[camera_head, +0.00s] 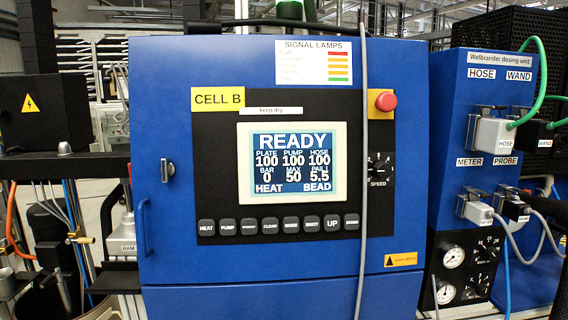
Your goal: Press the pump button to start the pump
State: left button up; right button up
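The PUMP button (228,226) is a dark grey key, second from the left in a row of keys below the display. The HEAT key (206,226) is on its left and a key with hard-to-read lettering (249,226) is on its right. The display (292,163) reads READY, with PLATE 100, PUMP 100, HOSE 100, BAR 0 and MAX 50. HEAT and BEAD stand at its bottom. Nothing covers the PUMP button. Neither of my grippers can be made out in this view.
A grey cable (363,120) hangs down the panel, right of the display and just past the key row. A red mushroom button (386,101) and a SPEED knob (379,166) are at right. A blue dosing unit (485,150) with plugs and hoses stands further right.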

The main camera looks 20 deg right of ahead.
grip_shut()
jog(key=shift+s, duration=0.1)
dwell(1.0)
